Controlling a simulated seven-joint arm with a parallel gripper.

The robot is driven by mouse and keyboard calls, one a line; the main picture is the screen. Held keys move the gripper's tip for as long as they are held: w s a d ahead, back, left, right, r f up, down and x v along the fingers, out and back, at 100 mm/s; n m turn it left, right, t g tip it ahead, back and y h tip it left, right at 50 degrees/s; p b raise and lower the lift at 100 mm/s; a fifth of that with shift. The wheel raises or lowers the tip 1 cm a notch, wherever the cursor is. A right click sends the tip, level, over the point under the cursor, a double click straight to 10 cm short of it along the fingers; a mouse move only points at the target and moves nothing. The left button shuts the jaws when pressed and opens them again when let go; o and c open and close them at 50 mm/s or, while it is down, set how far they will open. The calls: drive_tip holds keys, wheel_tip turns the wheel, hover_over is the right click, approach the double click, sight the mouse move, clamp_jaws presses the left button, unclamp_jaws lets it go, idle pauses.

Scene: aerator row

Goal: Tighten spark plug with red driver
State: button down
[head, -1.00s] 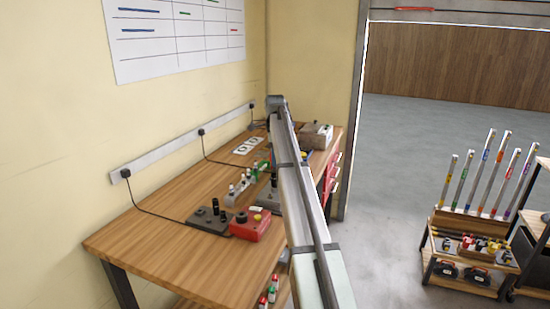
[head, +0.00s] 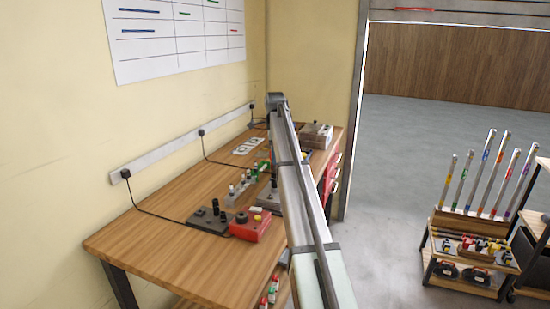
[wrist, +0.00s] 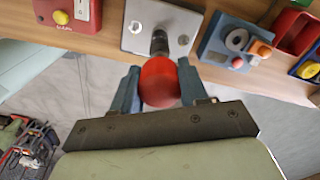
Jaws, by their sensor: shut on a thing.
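The red driver (wrist: 159,82) has a round red handle in the wrist view. My gripper (wrist: 158,70) is shut on this handle, one blue-grey finger on each side. The driver's dark shaft (wrist: 159,43) runs from the handle to a light grey metal plate (wrist: 135,38) on the bench. The shaft's end is over the plate; I cannot tell whether it is seated on a spark plug, and no plug shows clearly. In the head view the plate (head: 268,199) is partly behind my arm, and my gripper is hidden.
A red box with a yellow button (wrist: 62,17) stands left of the plate, and a blue-grey unit with a dial and orange knob (wrist: 238,40) stands right. Red bins (wrist: 296,32) lie farther right. The wooden bench's (head: 150,238) near-left surface is clear.

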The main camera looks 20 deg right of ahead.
drive_tip(key=shift+r, duration=1.75)
